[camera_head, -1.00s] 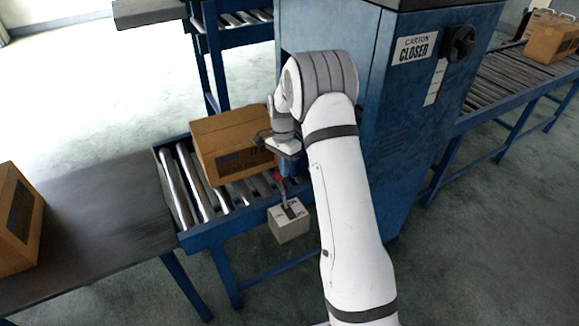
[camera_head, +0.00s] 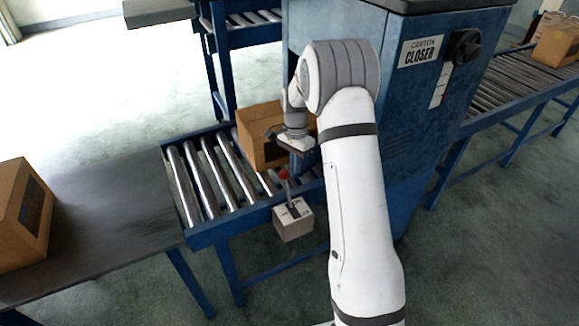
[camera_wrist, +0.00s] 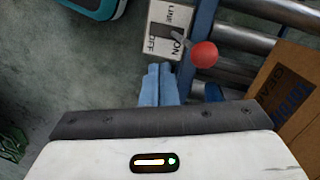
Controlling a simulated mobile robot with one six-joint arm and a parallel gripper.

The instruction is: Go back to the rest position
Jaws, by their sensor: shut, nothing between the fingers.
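My gripper (camera_wrist: 158,68) is shut and empty in the wrist view, its blue fingers together beside the switch box. In the head view my gripper (camera_head: 302,172) is partly hidden, near the lever's red knob (camera_head: 283,174). The pale switch box (camera_head: 293,219) is at the front side of the roller conveyor. In the wrist view the switch box (camera_wrist: 160,46) carries ON and OFF lettering, and its lever leans across the ON lettering. The red knob (camera_wrist: 204,54) is right of the fingertips, apart from them in the picture.
A carton (camera_head: 258,136) lies on the roller conveyor (camera_head: 205,185), partly behind my arm. The blue carton closer (camera_head: 410,130) stands close to my arm on the right. Another carton (camera_head: 22,215) sits on the dark belt (camera_head: 110,215) at left. Open floor shows front right.

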